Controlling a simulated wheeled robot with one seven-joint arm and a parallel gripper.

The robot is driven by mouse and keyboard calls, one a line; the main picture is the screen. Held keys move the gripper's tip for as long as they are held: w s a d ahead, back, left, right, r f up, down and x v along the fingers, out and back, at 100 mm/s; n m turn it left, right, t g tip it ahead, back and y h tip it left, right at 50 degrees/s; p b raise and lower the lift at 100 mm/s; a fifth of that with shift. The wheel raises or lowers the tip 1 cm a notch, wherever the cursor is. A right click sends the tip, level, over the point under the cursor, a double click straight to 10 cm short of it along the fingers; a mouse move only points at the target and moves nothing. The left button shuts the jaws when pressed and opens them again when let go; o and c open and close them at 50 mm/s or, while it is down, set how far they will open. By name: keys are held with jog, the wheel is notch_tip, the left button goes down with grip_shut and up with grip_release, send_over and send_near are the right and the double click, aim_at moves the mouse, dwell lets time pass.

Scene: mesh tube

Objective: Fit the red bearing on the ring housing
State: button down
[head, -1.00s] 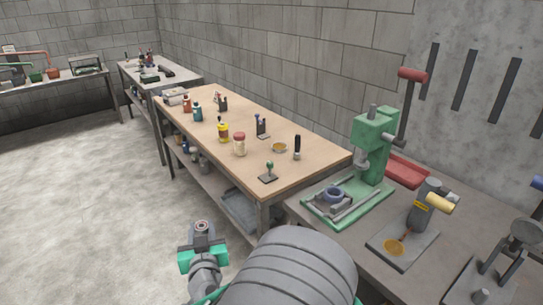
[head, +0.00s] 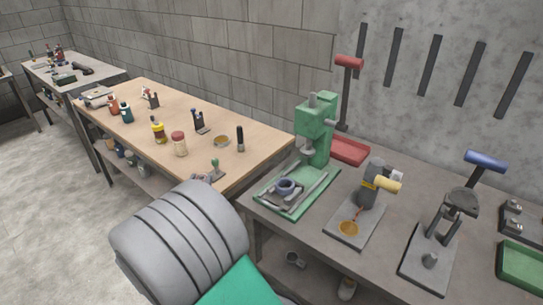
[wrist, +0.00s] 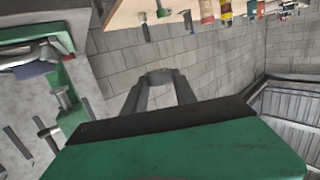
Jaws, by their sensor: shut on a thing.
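In the head view a blue-grey ring (head: 286,184), which looks like the ring housing, sits in a grey fixture on the bed of the green press (head: 318,130). The press column stands behind the ring. My gripper (wrist: 160,80) shows in the wrist view with both fingers closed on a small grey ring-like piece between the tips. This is likely the bearing, but its red colour is not clear there.
A red tray (head: 350,150) lies behind the press. A grey press with a yellow handle (head: 387,185) and a stand with a blue handle (head: 486,161) are to the right. A green tray (head: 522,262) is at the far right. The wooden bench (head: 200,122) holds bottles.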

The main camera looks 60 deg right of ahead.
jog(key=s+d+r+m+g+h+p, duration=0.1)
jog(key=s+d+r+m+g, duration=0.2)
jog(key=s+d, duration=0.55)
jog(key=s+d+r+m+g+h+p, duration=0.1)
jog(key=s+d+m+g, duration=0.2)
jog(key=s+d+g, duration=0.5)
jog(key=f+t+b, duration=0.1)
jog(key=f, duration=0.1)
jog(key=s+f+b, duration=0.1)
jog(key=f, duration=0.1)
jog(key=s+a+f+t+b, duration=0.1)
jog(key=f+b, duration=0.1)
jog(key=shift+s+a+f+t, duration=0.1)
jog(key=shift+t, duration=0.2)
jog(key=shift+f+b, duration=0.15)
jog(key=shift+b, duration=0.15)
jog(key=shift+a+b, duration=0.15)
jog(key=shift+b, duration=0.45)
jog(key=shift+f+b, duration=0.95)
jog(key=shift+b, duration=0.6)
dwell(0.9)
jog(key=shift+r+b, duration=0.2)
jog(key=shift+b, duration=0.45)
dwell(0.7)
jog(key=c, duration=0.9)
grip_release()
